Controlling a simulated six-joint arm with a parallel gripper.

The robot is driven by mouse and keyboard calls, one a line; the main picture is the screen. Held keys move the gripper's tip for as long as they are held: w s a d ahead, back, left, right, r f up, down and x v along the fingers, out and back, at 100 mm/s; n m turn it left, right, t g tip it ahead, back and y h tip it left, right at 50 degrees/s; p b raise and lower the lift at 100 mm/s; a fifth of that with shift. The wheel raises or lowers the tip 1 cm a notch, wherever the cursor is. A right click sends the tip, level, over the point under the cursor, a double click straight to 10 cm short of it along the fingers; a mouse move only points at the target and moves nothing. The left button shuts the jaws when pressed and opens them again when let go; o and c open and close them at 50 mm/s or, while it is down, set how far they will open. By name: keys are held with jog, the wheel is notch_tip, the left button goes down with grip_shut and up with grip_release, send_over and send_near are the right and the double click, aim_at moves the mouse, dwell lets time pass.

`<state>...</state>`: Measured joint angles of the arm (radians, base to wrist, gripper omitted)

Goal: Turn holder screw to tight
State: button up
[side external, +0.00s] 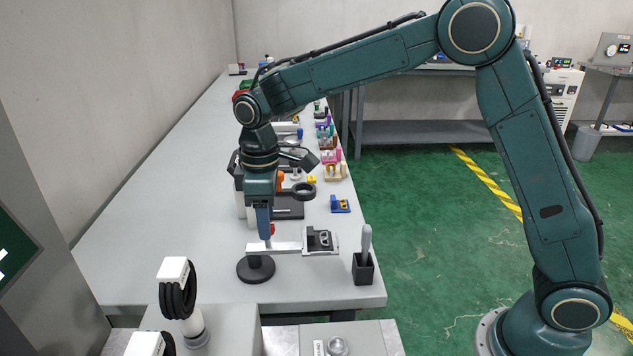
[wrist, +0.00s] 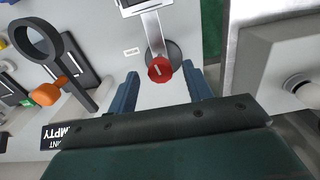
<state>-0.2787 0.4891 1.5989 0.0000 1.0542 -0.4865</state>
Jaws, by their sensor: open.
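The holder has a round black base (side external: 256,269), a silver bar (side external: 288,247) and a dark clamped block (side external: 321,240) at the bar's right end. Its red screw knob (wrist: 160,70) carries a pale pointer line in the wrist view. In the side view a sliver of red (side external: 272,229) shows beside my finger. My gripper (side external: 264,236) points straight down over the base end of the bar. In the wrist view my blue fingers (wrist: 160,72) are open, one on each side of the knob, with visible gaps. The knob's contact with the fingers cannot be made out in the side view.
A black cup (side external: 363,270) with a grey-handled tool stands right of the holder. A magnifier ring (wrist: 38,40) on a stand with an orange knob (wrist: 46,94) is nearby. Several small coloured items line the bench farther back. The bench's left side is clear.

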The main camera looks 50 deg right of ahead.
notch_tip(320, 180, up, 13)
dwell(0.6)
jog(key=s+d+r+m+t, duration=0.1)
jog(key=s+d+r+m, duration=0.1)
jog(key=s+d, duration=0.35)
jog(key=s+d+r+m+t, duration=0.2)
jog(key=s+d, duration=0.1)
jog(key=s, duration=0.6)
jog(key=s+d+f+m+t, duration=0.1)
jog(key=s+d+f+m, duration=0.1)
jog(key=s, duration=0.5)
jog(key=s+d+f+m+t, duration=0.1)
jog(key=s+d+f+m, duration=0.1)
jog(key=s+f, duration=0.2)
jog(key=s, duration=0.3)
jog(key=shift+s+d+f+m+t, duration=0.15)
jog(key=shift+d+f+m+t, duration=0.15)
jog(key=shift+d+m, duration=0.1)
